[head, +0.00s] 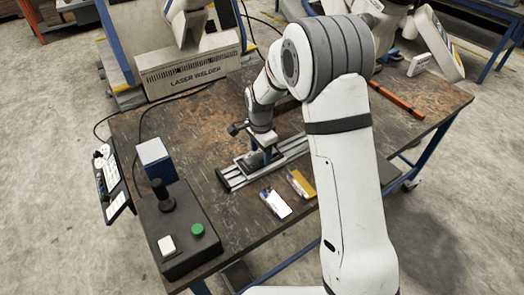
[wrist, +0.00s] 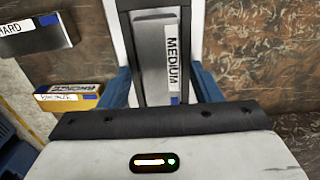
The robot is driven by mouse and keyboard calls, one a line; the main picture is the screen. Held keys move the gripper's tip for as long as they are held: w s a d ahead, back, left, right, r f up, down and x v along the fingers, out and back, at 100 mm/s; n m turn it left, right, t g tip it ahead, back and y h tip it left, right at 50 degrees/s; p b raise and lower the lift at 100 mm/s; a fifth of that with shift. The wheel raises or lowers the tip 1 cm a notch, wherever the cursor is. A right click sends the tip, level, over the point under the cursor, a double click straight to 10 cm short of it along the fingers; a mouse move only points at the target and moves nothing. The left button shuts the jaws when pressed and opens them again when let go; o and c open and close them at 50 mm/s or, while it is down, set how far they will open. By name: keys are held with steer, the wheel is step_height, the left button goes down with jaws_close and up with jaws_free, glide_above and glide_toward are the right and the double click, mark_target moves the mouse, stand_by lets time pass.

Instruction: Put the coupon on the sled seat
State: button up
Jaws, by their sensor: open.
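A grey coupon (wrist: 150,62) with a white label reading MEDIUM and a small blue mark lies on the sled (wrist: 193,38) in the wrist view, lengthwise between its pale side edges. My gripper (wrist: 164,88) is open, with one blue finger on each side of the coupon and sled. Whether the fingers touch either is unclear. In the head view my gripper (head: 262,143) is down over the sled on the metal rail (head: 293,146), and the coupon is hard to make out there.
A grey coupon labelled HARD (wrist: 35,40) and a yellow coupon (wrist: 68,98) lie on the table beside the rail. A black control box (head: 180,232) with a joystick and green button stands at front left, with a blue-and-white box (head: 157,160) behind. An orange bar (head: 398,100) lies at right.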

mark_target(261, 154)
steer(key=shift+r, duration=0.1)
step_height(261, 154, up, 12)
steer(key=s+d+r+n+t, duration=0.1)
steer(key=s+d+r+n, duration=0.5)
steer(key=s+d, duration=0.45)
steer(key=s+d+n, duration=0.2)
steer(key=s+d, duration=0.1)
steer(key=s, duration=0.4)
steer(key=s+d+n+t, duration=0.1)
steer(key=s+d+n, duration=0.2)
steer(key=s, duration=0.5)
steer(key=shift+s+t+b, duration=0.3)
steer(key=shift+b, duration=0.05)
